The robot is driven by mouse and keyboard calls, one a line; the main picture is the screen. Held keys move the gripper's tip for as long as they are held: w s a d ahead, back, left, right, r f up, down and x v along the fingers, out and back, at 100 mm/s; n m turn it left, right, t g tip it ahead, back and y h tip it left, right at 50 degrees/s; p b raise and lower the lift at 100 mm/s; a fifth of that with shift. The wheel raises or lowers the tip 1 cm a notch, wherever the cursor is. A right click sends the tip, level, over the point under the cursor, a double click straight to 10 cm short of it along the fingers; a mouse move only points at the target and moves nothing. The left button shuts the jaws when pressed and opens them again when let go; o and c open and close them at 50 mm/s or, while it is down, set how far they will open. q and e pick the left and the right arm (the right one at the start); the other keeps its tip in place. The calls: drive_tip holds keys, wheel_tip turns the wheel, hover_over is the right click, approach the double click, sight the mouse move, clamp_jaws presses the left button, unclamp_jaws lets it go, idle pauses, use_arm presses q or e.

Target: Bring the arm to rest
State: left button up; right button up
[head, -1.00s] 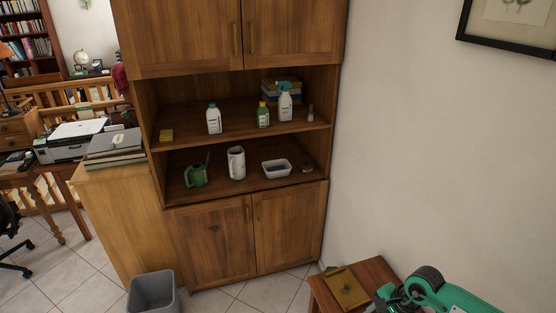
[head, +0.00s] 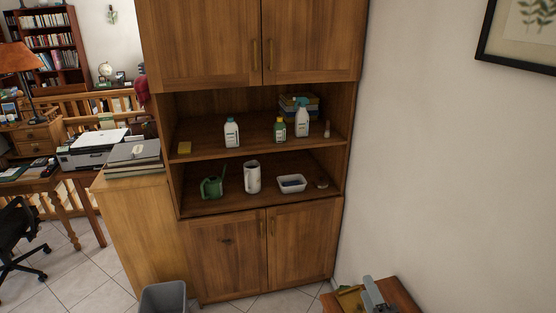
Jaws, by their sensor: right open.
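My right gripper (head: 372,292) shows as a small grey shape at the bottom edge, right of centre, in front of the low wooden side table (head: 402,296). It is open, and I see nothing held in it. The rest of my right arm is below the picture. I cannot tell whether the gripper touches the table or the brownish-yellow object (head: 347,299) on it. My left gripper is not in view.
A tall wooden cabinet (head: 225,258) stands ahead, with bottles, a green watering can (head: 211,188), a white jug (head: 252,177) and a white tub (head: 292,183) on its open shelves. A grey bin (head: 163,298) is on the floor. The right wall is bare below a picture frame.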

drive_tip(key=s+d+f+m+g+h, duration=0.5)
drive_tip(key=s+f+m+g, duration=0.4)
drive_tip(key=m, duration=0.4)
drive_tip(key=s+a+f+m+g+y, duration=0.1)
drive_tip(key=s+f+m+g, duration=0.2)
drive_tip(key=s, duration=0.4)
drive_tip(key=s+a+f+m+g+y, duration=0.1)
drive_tip(key=s+a+f+m+g, duration=0.15)
drive_tip(key=s, duration=0.55)
wheel_tip(320, 180, down, 38)
drive_tip(key=d+g+b, duration=0.1)
drive_tip(key=g+b, duration=0.1)
drive_tip(key=b, duration=0.4)
drive_tip(key=s+d+f+b, duration=0.1)
drive_tip(key=s+f+b, duration=0.1)
drive_tip(key=s+f, duration=0.7)
drive_tip(key=s+d+f+b, duration=0.2)
drive_tip(key=s+f, duration=0.8)
drive_tip(key=f, duration=0.4)
drive_tip(key=shift+s+d+f+g, duration=0.15)
drive_tip(key=shift+d+g, duration=0.1)
drive_tip(key=shift+g, duration=0.2)
